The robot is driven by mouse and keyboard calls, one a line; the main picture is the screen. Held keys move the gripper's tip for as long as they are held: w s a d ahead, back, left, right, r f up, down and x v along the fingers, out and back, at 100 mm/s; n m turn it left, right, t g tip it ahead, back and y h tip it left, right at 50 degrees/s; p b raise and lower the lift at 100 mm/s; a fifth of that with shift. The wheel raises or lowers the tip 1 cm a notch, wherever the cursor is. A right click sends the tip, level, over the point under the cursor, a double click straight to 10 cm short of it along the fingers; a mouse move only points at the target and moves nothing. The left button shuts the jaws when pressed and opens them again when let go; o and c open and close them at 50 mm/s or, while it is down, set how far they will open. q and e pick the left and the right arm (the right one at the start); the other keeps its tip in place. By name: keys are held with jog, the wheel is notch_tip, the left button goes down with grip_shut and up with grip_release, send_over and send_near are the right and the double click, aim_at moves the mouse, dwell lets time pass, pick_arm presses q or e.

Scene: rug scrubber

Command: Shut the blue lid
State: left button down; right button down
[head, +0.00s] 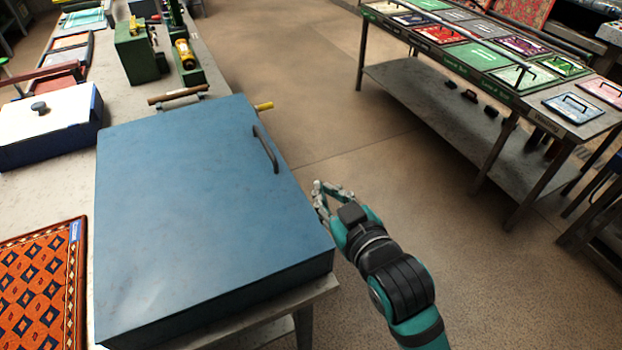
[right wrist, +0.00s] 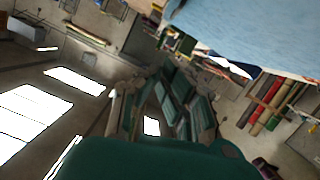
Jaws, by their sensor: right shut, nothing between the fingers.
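The blue lid (head: 195,205) is a broad flat panel with a dark bar handle (head: 266,149) near its right edge. It lies over a dark blue box on the near workbench and hides the inside; I cannot tell whether a gap remains beneath it. My right gripper (head: 325,192) is shut and empty, just right of the lid's right edge, apart from the handle. In the right wrist view, the gripper's fingers (right wrist: 170,95) point away from the camera, and a light blue surface (right wrist: 265,35) fills the upper right. My left gripper is out of view.
The workbench (head: 205,50) also holds a white-topped box (head: 45,120) at left, a patterned orange rug (head: 40,285), and green machines (head: 137,52) behind. Another table (head: 590,128) with sample panels stands at right. Open floor (head: 310,90) lies between.

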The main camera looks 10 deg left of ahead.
jog(key=w+a+f+p, duration=0.3)
jog(key=w+f, duration=0.3)
jog(key=w, duration=0.2)
jog(key=shift+w+a+f+p, duration=0.2)
jog(key=shift+a+p, duration=0.1)
jog(key=shift+p, duration=0.15)
jog(key=shift+m, duration=0.5)
jog(key=f+b, duration=0.1)
jog(key=f, duration=0.1)
jog(key=f+b, duration=0.1)
jog(key=d+f+b, duration=0.1)
jog(key=f, duration=0.1)
jog(key=shift+w+f, duration=0.3)
jog(key=shift+w, duration=0.05)
jog(key=shift+w+f, duration=0.15)
jog(key=shift+f, duration=0.05)
jog(key=shift+r, duration=0.1)
jog(key=shift+r, duration=0.1)
